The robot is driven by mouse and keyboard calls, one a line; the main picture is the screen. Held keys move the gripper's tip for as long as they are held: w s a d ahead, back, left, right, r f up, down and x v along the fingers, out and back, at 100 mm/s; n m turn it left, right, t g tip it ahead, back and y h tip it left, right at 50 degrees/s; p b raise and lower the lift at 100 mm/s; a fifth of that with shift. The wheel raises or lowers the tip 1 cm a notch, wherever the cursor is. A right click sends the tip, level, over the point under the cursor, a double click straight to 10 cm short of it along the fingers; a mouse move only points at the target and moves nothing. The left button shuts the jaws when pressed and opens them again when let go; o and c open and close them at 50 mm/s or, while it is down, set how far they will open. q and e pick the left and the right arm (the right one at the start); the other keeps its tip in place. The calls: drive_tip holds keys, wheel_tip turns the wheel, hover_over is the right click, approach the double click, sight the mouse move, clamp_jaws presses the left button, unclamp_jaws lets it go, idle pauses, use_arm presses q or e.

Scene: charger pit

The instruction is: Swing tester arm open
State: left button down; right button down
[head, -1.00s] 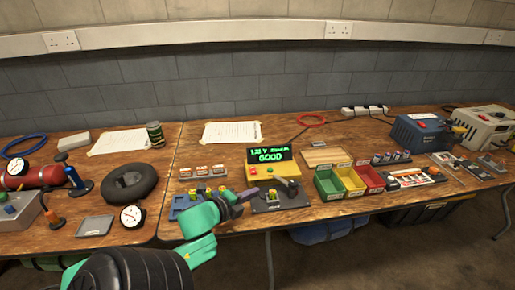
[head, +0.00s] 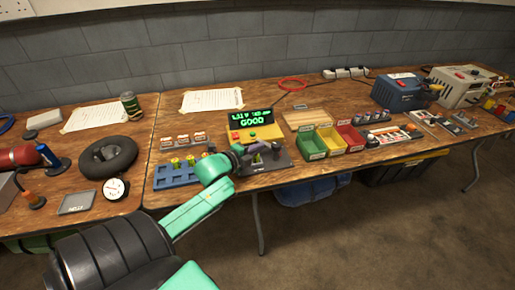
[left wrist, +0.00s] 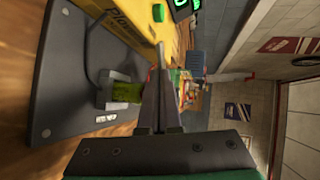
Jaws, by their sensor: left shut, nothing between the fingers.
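The tester is a yellow box (head: 240,136) with a green-lit display (head: 251,119) reading GOOD. In front of it lies a dark plate (head: 283,161), which fills the left of the left wrist view (left wrist: 62,85). A small yellow-green cell (left wrist: 126,92) sits in a grey holder on that plate. A thin grey bar (left wrist: 161,55) stands by the yellow box just beyond my fingers; I cannot tell for sure that it is the tester arm. My left gripper (head: 257,149) is shut and empty over the plate, beside the cell. It partly hides the plate and holder. My right gripper is out of view.
A blue rack (head: 176,177) with several cells stands left of the plate. Green (head: 310,149), yellow (head: 331,142) and red (head: 351,137) bins stand to its right. A wooden board (head: 305,118) lies behind them. The table's front edge is close.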

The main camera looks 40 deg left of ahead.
use_arm(q)
drive_tip(key=shift+r, duration=0.1)
drive_tip(key=shift+w+a+m+h+p, duration=0.15)
drive_tip(key=shift+m+h+p, duration=0.15)
drive_tip(key=shift+h+p, duration=0.1)
